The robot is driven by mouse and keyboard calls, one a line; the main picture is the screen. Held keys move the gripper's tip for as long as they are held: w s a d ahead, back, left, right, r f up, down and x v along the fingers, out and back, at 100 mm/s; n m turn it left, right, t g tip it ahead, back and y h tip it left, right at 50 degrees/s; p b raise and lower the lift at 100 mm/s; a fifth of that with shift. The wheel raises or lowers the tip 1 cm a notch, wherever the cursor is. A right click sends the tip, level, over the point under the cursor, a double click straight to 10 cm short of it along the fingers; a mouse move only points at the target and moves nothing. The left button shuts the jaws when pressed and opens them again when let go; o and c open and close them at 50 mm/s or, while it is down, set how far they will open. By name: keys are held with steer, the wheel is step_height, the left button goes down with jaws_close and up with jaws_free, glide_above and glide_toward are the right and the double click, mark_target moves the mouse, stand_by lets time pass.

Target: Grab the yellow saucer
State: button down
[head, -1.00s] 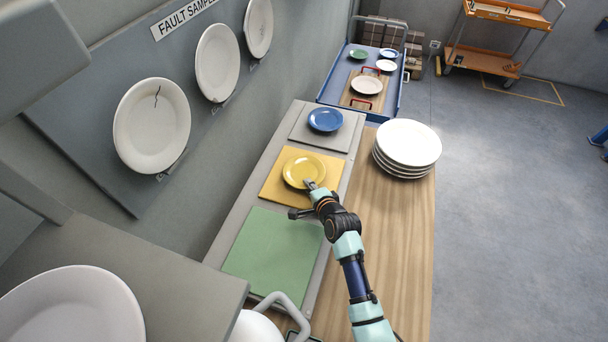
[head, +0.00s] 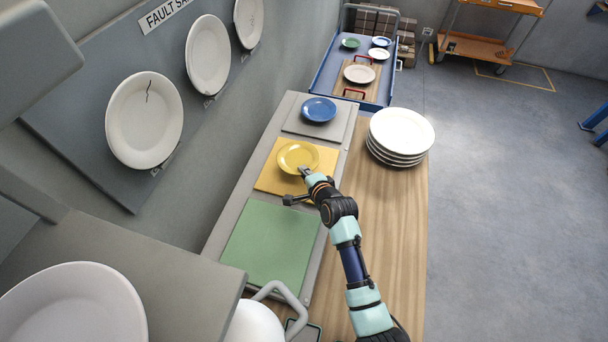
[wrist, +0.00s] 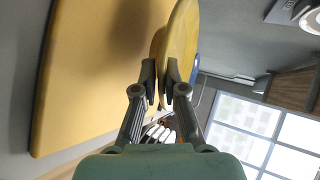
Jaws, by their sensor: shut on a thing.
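The yellow saucer (head: 297,157) is at the yellow mat (head: 269,180) in the head view. In the wrist view the saucer (wrist: 181,45) is seen edge-on, with its rim between my fingers. My gripper (head: 304,171) is at the saucer's near right edge in the head view. In the wrist view my gripper (wrist: 164,85) is shut on that rim. The saucer stands apart from the mat surface (wrist: 95,70) in the wrist view, with a shadow on the mat. Part of the rim is hidden by the fingers.
A blue saucer (head: 319,109) lies on a grey mat behind. A green mat (head: 268,246) in front is empty. A stack of white plates (head: 402,136) stands on the wooden top to the right. A blue cart (head: 331,75) with several plates stands at the back.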

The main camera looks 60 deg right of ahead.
step_height(320, 180, up, 17)
steer(key=p, duration=0.2)
steer(key=shift+r, duration=0.15)
